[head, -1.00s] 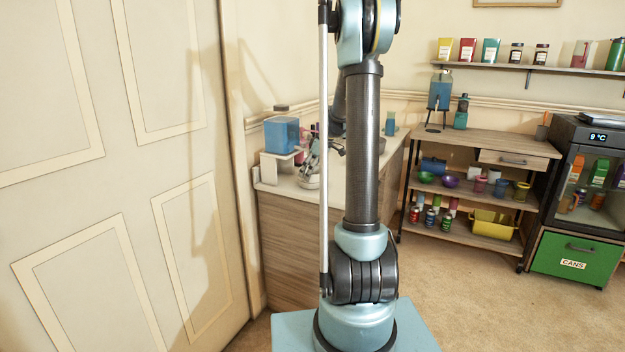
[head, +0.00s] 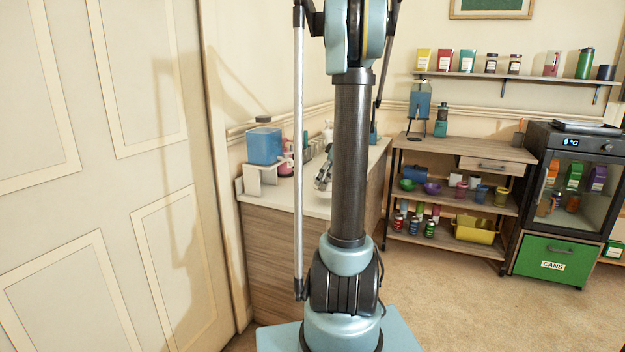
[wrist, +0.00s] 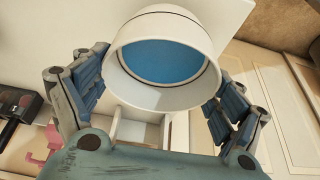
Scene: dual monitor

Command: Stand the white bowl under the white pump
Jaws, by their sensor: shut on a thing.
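The white bowl (wrist: 115,75) with a blue inside fills the upper middle of the wrist view, its opening facing the camera. My gripper (wrist: 160,95) has a finger on each side of it and is shut on it. In the head view my gripper (head: 322,180) is small, over the counter just left of my arm column, and the bowl cannot be made out clearly there. A small whitish item (head: 327,133) stands farther back on the counter; it is too small to tell whether it is the white pump.
A blue container (head: 265,146) on a white stand (head: 258,182) and a pink item (head: 286,163) stand at the counter's left end. The counter (head: 283,200) runs along the wall beside a closed door (head: 110,200). A shelf unit (head: 455,145) stands to the right, with open floor before it.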

